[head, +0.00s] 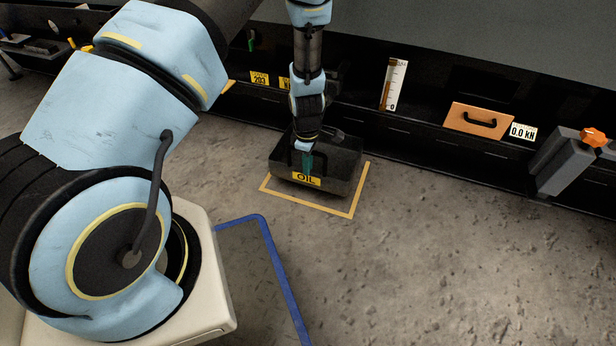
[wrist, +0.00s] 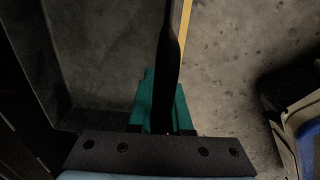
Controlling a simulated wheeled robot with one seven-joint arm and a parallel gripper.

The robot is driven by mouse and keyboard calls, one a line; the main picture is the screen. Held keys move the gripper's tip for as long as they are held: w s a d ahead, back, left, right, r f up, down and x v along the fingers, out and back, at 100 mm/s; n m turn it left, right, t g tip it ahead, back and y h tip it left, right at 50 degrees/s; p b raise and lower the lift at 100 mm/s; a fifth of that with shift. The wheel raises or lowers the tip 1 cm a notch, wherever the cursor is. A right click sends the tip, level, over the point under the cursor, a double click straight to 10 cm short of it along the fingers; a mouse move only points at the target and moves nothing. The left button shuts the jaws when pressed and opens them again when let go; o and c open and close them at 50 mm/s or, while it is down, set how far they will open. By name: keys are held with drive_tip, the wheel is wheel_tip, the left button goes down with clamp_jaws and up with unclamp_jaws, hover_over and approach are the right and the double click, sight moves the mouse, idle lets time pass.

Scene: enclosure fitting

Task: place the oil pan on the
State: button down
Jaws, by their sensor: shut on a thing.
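The oil pan (head: 343,172) is a black open box with a yellow "OIL" label on its near wall. It is over the yellow-outlined square (head: 354,200) on the floor, with the outline showing along its near and right sides. I cannot tell whether its base touches the floor. My gripper (head: 307,163) comes down from above at the near wall, with teal fingers shut on it. In the wrist view the teal fingers (wrist: 162,100) sit around the pan's thin dark wall (wrist: 172,50). The wall hides part of the fingers.
A dark bench runs behind, with a level gauge (head: 394,84), an orange panel with a handle (head: 478,121), a "0.0 kN" sign (head: 523,132) and a grey post with an orange knob (head: 568,160). A blue-edged mat (head: 270,250) lies in front. The floor at right is clear.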

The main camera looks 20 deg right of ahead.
sight(308, 184)
drive_tip(key=shift+f+b, duration=0.95)
drive_tip(key=shift+f, duration=1.3)
drive_tip(key=c, duration=0.8)
unclamp_jaws()
drive_tip(key=shift+c, duration=0.2)
drive_tip(key=r+p, duration=0.3)
drive_tip(key=r, duration=0.3)
drive_tip(key=r+p, duration=0.3)
drive_tip(key=r, duration=0.3)
drive_tip(key=shift+s+a+r, duration=0.15)
drive_tip(key=shift+s+a, duration=0.05)
